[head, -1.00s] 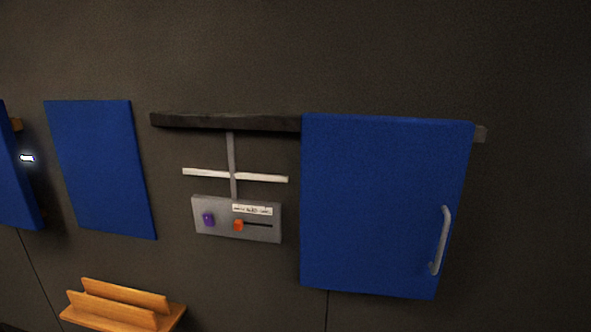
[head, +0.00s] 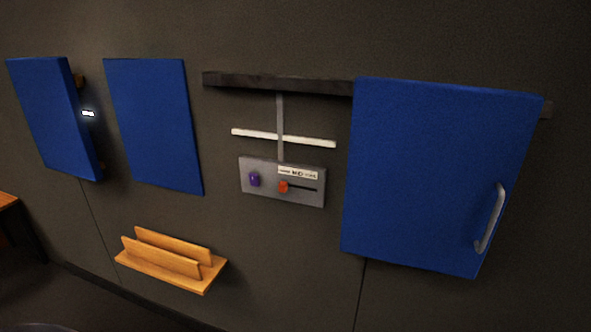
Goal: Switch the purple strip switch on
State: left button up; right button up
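A grey control panel (head: 283,194) is fixed to the dark wall. On its left side sits a small purple switch (head: 254,179). To the right of it is an orange slider knob (head: 283,187) at the left end of a dark horizontal slot. A white label (head: 298,173) with small, hard-to-read print is above the slot. A white horizontal bar (head: 283,138) crosses a grey vertical strip above the panel. I cannot tell whether the purple switch is on. Neither of my grippers shows in the head view.
Blue panels (head: 153,125) are at left. A wooden shelf rack (head: 170,262) juts out below left. The wall around the panel's front looks clear.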

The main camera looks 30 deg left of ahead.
aim_at(254, 179)
jog(key=u, duration=1.3)
